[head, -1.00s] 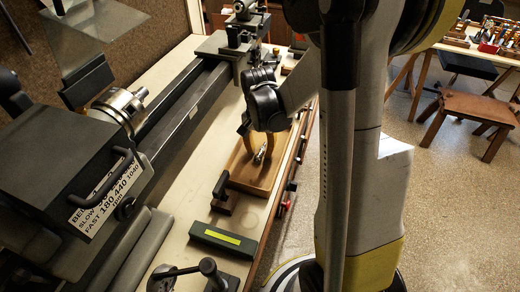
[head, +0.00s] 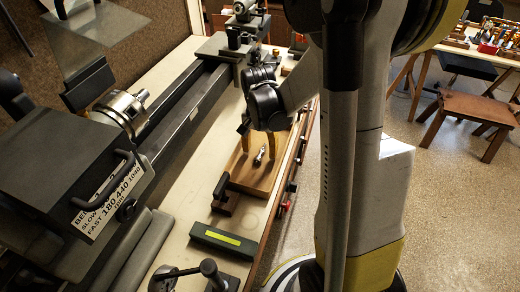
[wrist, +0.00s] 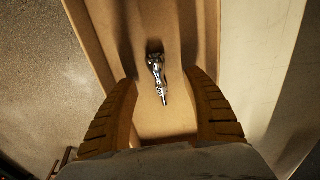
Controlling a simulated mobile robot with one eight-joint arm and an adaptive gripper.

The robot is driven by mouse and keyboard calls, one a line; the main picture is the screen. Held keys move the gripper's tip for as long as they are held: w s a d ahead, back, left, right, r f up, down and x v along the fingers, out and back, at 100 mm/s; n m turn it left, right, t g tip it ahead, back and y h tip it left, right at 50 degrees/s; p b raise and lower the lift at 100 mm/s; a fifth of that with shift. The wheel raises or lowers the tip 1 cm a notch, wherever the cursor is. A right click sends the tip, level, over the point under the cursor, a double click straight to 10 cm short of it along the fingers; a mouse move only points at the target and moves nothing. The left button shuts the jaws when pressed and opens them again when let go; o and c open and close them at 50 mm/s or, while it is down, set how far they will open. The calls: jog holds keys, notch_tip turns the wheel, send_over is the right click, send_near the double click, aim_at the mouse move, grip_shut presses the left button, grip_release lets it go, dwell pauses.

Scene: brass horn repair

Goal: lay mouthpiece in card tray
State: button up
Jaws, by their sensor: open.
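The silver mouthpiece (wrist: 157,79) lies in the brown card tray (wrist: 208,20), between the tray's side walls. It also shows in the head view (head: 259,156), on the floor of the tray (head: 262,186). My gripper (wrist: 160,92) is open, with one tan ribbed finger on each side of the mouthpiece and a gap to it on both sides. In the head view my gripper (head: 258,143) hangs over the far part of the tray. The wrist view does not clearly show how high the fingertips are above the tray floor.
A lathe (head: 180,105) runs along the left of the bench. A dark block with a handle (head: 224,198) and a dark green box with a yellow strip (head: 222,240) stand nearer than the tray. The bench edge with knobs lies close on the right.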

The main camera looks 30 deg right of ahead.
jog(key=shift+r+p, duration=2.55)
jog(key=shift+r, duration=1.05)
